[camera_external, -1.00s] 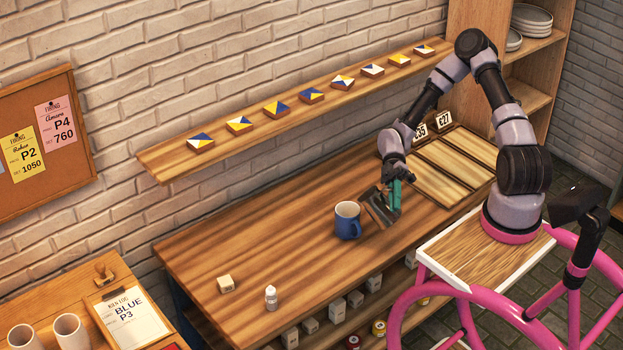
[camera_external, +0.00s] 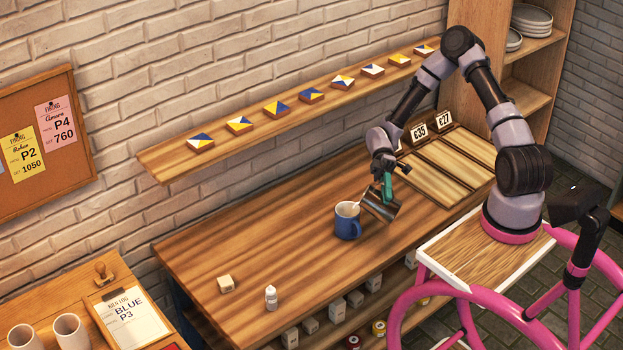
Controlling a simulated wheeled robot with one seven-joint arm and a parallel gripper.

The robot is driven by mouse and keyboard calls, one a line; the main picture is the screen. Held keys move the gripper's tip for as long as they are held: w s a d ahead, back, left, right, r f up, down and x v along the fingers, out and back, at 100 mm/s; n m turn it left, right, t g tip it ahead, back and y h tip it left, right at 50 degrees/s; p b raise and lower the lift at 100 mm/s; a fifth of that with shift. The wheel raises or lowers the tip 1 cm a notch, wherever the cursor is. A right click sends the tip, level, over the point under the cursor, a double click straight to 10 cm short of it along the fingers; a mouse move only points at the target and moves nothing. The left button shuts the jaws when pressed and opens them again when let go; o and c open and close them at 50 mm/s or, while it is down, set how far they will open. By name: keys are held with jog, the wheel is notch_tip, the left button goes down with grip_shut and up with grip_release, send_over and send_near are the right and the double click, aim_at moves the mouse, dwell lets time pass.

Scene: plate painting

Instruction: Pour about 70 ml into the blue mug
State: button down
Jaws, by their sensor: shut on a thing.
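The blue mug (camera_external: 347,227) stands upright on the wooden table (camera_external: 270,235), its pale inside partly visible. My gripper (camera_external: 384,180) is shut on the green handle of a shiny metal jug (camera_external: 381,206), just right of the mug. The jug is tilted toward the mug, its lip close to the mug's rim. A whitish streak shows between the lip and the mug's opening, seemingly poured liquid. The level inside the mug cannot be made out.
A shelf of coloured tiles (camera_external: 277,109) runs along the wall. The table's left half is mostly clear.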

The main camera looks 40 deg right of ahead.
aim_at(374, 204)
jog(key=shift+w+r, duration=0.15)
jog(key=shift+w+a+r+m+b, duration=0.25)
jog(key=shift+w+r+m+b, duration=0.1)
jog(key=shift+m, duration=0.15)
jog(key=shift+w+a+r+m+g+y+b, duration=0.15)
jog(key=shift+w+a+r+m+b, duration=0.15)
jog(key=shift+w+b, duration=0.35)
jog(key=shift+w+a+r+m+g+y+b, duration=0.15)
jog(key=shift+w+a+m+b, duration=0.2)
jog(key=shift+b, duration=0.5)
dwell(0.8)
jog(key=shift+d+r+m+b, duration=0.1)
jog(key=shift+r+m+b, duration=0.05)
jog(key=shift+m+b, duration=0.15)
jog(key=shift+w+b, duration=0.1)
jog(key=shift+b, duration=0.25)
dwell(0.4)
